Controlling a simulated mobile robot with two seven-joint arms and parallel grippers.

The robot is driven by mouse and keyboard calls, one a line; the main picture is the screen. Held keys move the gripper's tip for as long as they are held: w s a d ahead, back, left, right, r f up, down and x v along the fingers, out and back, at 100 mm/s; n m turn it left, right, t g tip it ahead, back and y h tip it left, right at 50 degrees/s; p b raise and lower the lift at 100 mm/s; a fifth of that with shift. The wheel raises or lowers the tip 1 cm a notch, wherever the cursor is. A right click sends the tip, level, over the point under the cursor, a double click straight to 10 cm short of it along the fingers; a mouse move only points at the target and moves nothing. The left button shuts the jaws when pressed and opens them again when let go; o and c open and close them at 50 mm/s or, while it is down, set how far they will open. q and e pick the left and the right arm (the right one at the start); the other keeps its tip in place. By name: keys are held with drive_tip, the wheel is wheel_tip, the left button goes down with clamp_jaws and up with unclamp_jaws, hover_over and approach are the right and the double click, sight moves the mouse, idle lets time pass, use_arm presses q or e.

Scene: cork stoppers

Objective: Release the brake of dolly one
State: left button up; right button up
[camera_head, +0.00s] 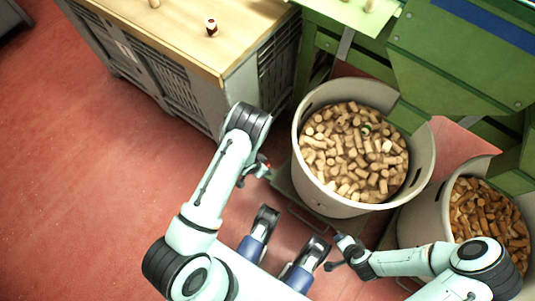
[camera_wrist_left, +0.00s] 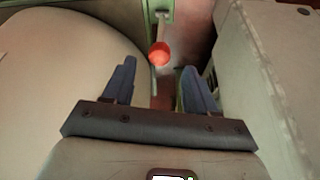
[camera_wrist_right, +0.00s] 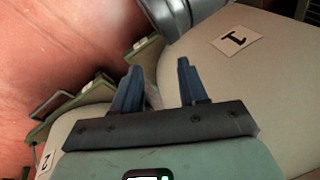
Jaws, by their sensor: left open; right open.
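The red-knobbed lever (camera_wrist_left: 159,53) stands beyond my left gripper (camera_wrist_left: 158,72), in line with the gap between its fingers. The lever joins a green frame part at the top of the left wrist view. My left gripper is open and empty, low between the crate and the first bin in the head view (camera_head: 262,168). The round bin of corks (camera_head: 318,192) stands above dolly one, which is mostly hidden beneath it. A "1" label (camera_wrist_right: 236,39) is on this bin in the right wrist view. My right gripper (camera_wrist_right: 158,72) is open and empty beside the bins.
A second bin (camera_head: 412,222) of darker corks stands at the right; its "2" label (camera_wrist_right: 45,161) shows in the right wrist view. A grey crate (camera_head: 178,88) with a wooden top stands at the left. A green machine (camera_head: 450,55) fills the back right. The red floor (camera_head: 80,170) is clear at left.

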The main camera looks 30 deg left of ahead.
use_arm(q)
drive_tip(key=b+x, duration=0.3)
drive_tip(key=x, duration=0.6)
drive_tip(key=shift+s+f, duration=0.1)
drive_tip(key=shift+f, duration=0.3)
use_arm(e)
drive_tip(key=s+d+f+g, duration=0.1)
drive_tip(key=s+f+g, duration=0.1)
drive_tip(key=s+f, duration=0.4)
drive_tip(key=shift+s+d+f, duration=0.15)
